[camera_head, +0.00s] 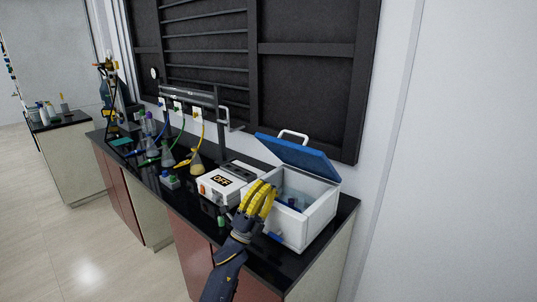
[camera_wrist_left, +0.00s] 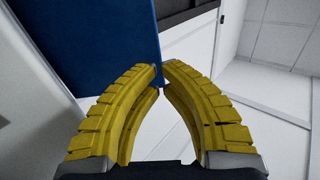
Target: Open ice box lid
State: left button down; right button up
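The ice box (camera_head: 311,222) is a white box on the black bench top, at its right end. Its blue lid (camera_head: 297,155) stands raised and tilted back on the far side, with a white handle on top. Blue contents show inside. My left gripper (camera_head: 262,187), with yellow ribbed fingers, is at the box's near left side, in front of the opening. In the left wrist view the gripper (camera_wrist_left: 161,68) has its fingertips together, with the blue lid (camera_wrist_left: 98,45) behind and to the left. I see nothing clearly held. My right gripper is not in view.
A white device marked OFF (camera_head: 220,182) stands left of the ice box. Flasks with coloured tubes, including one with yellow liquid (camera_head: 197,164), stand farther left. A dark framed panel (camera_head: 300,65) rises behind the bench. The bench's front right corner (camera_head: 276,272) is clear.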

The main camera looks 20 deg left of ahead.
aim_at(289, 149)
pick_arm(q)
jog(key=shift+n+y, duration=0.5)
jog(key=x, duration=0.8)
jog(key=f+x, duration=0.1)
jog(key=x, duration=0.3)
jog(key=shift+w+d+r, duration=0.2)
jog(key=shift+w+d, duration=0.15)
jog(key=shift+w, duration=0.1)
